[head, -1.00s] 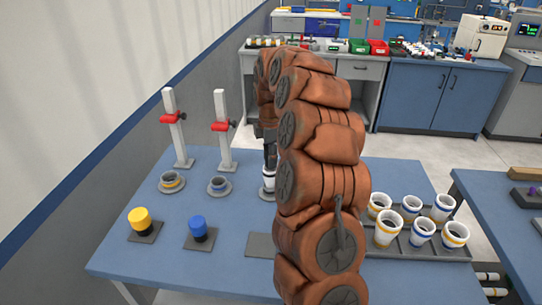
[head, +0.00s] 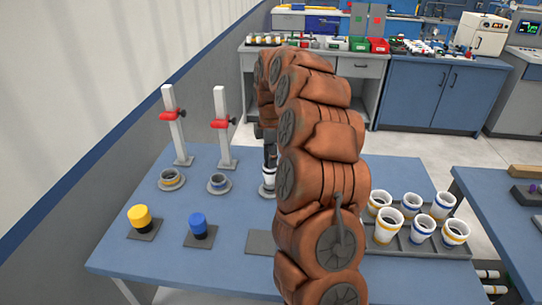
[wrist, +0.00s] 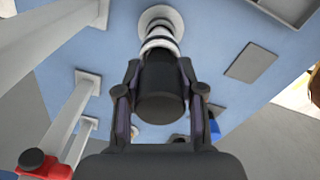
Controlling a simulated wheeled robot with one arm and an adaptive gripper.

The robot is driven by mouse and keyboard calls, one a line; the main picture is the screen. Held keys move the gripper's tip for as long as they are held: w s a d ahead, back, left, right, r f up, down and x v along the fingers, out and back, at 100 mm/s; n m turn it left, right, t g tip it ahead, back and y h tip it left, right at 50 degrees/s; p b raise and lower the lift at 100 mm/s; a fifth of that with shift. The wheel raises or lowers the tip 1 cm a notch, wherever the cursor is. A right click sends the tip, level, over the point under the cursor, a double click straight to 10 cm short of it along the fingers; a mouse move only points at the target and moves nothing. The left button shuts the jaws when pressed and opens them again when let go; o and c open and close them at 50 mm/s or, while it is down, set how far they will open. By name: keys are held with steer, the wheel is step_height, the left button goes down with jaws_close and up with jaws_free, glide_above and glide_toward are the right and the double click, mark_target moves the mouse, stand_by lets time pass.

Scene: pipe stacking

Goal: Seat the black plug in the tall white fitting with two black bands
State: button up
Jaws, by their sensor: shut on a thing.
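My gripper (wrist: 163,95) is shut on the black plug (wrist: 160,88), a dark cylinder between its two fingers. The tall white fitting (wrist: 160,44) with dark bands stands on a round light base just past the plug in the wrist view. The plug lines up with the fitting's upper end and appears to meet it; I cannot tell how deep it sits. In the head view the fitting (head: 267,180) shows only in part beside my arm, which hides the rest. My gripper (head: 269,153) is above it there, and the plug cannot be made out.
Two shorter fittings, yellow-banded (head: 171,180) and blue-banded (head: 219,184), stand to the left before posts with red clamps (head: 222,123). A yellow plug (head: 139,216) and a blue plug (head: 198,225) stand on grey pads. A rack (head: 432,250) of several white fittings is right.

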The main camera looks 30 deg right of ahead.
steer(key=shift+f, duration=0.45)
stand_by(0.3)
steer(key=o, duration=1.2)
steer(key=shift+o, duration=0.2)
steer(key=shift+r, duration=0.1)
step_height(320, 180, up, 11)
steer(key=shift+f, duration=0.2)
steer(key=shift+s+r, duration=0.1)
steer(key=shift+r, duration=0.5)
